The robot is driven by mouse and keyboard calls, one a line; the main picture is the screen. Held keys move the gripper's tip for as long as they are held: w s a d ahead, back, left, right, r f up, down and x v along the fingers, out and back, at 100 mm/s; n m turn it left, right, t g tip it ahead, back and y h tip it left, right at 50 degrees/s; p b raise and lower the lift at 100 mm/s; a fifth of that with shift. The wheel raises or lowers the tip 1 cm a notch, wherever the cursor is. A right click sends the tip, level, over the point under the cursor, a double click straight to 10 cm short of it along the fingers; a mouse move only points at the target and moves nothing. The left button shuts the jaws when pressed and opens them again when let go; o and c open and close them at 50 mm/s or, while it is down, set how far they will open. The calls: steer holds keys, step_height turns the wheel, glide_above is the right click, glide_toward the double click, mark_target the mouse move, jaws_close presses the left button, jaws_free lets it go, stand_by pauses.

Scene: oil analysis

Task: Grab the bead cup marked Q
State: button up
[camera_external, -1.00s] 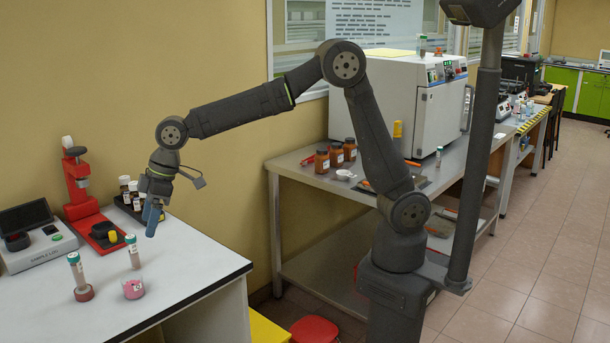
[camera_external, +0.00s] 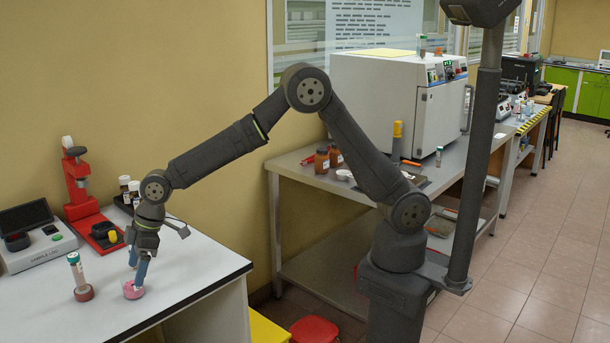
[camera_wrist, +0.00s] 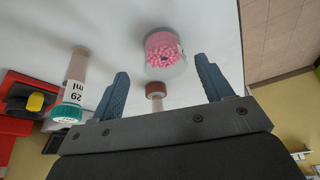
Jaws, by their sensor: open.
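The bead cup (camera_external: 133,291) is a small clear cup of pink beads standing near the front of the white table. In the wrist view the bead cup (camera_wrist: 165,52) lies just beyond the fingertips, roughly centred between them. A small dark mark shows on its side, but I cannot read the letter. My gripper (camera_external: 137,274) points down with its blue fingers right above and beside the cup; I cannot tell whether they touch it. In the wrist view my gripper (camera_wrist: 162,72) has its fingers wide apart with nothing held between them.
A tube labelled 29 ml (camera_wrist: 73,85) and a brown-capped piece (camera_wrist: 155,90) are near the fingers. A red press (camera_external: 80,190) and a grey device (camera_external: 38,240) stand behind.

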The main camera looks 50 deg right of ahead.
mark_target(132, 283)
steer(key=x, duration=0.5)
steer(key=shift+s+a+r, duration=0.1)
steer(key=shift+s+a, duration=0.05)
steer(key=shift+s, duration=0.05)
steer(key=c, duration=1.1)
steer(key=shift+o, duration=0.2)
steer(key=shift+r, duration=0.1)
